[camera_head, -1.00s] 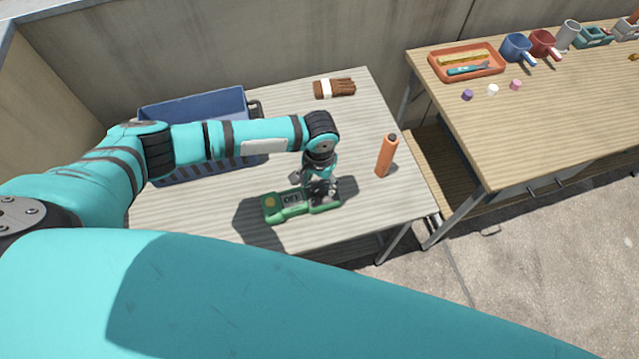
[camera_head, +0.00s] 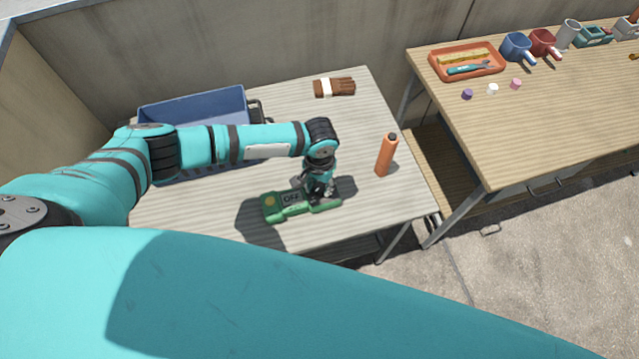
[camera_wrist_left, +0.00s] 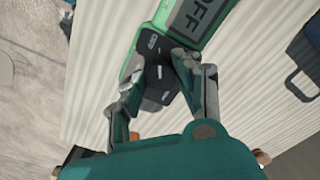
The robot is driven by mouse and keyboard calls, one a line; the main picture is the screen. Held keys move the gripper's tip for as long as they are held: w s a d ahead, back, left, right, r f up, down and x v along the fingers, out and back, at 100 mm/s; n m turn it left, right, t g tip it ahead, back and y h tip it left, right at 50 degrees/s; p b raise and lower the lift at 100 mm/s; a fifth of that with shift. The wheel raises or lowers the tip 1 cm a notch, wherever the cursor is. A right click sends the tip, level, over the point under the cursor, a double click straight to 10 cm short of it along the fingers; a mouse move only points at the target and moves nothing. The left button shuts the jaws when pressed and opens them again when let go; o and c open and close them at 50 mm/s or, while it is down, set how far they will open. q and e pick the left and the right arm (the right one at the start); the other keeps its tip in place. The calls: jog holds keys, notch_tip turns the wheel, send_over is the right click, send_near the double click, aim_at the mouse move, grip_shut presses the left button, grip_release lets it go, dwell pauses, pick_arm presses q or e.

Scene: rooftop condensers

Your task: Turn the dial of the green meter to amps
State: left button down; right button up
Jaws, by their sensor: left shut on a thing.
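The green meter (camera_head: 271,208) lies flat on the left table, and its display reads OFF. In the left wrist view the meter (camera_wrist_left: 138,62) shows its display at the top and a dark dial (camera_wrist_left: 158,78) below it, with an OFF mark on the face near the dial. My left gripper (camera_head: 319,199) is at the right end of the meter, pointing down. In the wrist view its two fingers (camera_wrist_left: 160,72) stand on either side of the dial and are shut on it. The fingers hide part of the dial and its other marks. My right gripper is not in view.
An orange cylinder (camera_head: 386,156) stands upright right of my left gripper. A second table (camera_head: 540,115) on the right holds an orange tray (camera_head: 437,64), mugs and small caps.

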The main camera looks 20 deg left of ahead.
pick_arm(q)
jog(key=shift+m, duration=0.4)
jog(key=shift+r+m+p, duration=0.1)
jog(key=shift+m+p, duration=0.35)
jog(key=shift+m, duration=0.15)
jog(key=m, duration=0.2)
jog(key=shift+m+p, duration=0.3)
jog(key=shift+p, duration=0.05)
jog(key=m, duration=0.2)
jog(key=shift+m, duration=0.4)
jog(key=m, duration=0.3)
jog(key=shift+m+p, duration=0.3)
jog(key=shift+p, duration=0.1)
jog(key=m, duration=0.6)
jog(key=m+b, duration=0.1)
jog(key=m, duration=0.5)
jog(key=shift+m, duration=0.3)
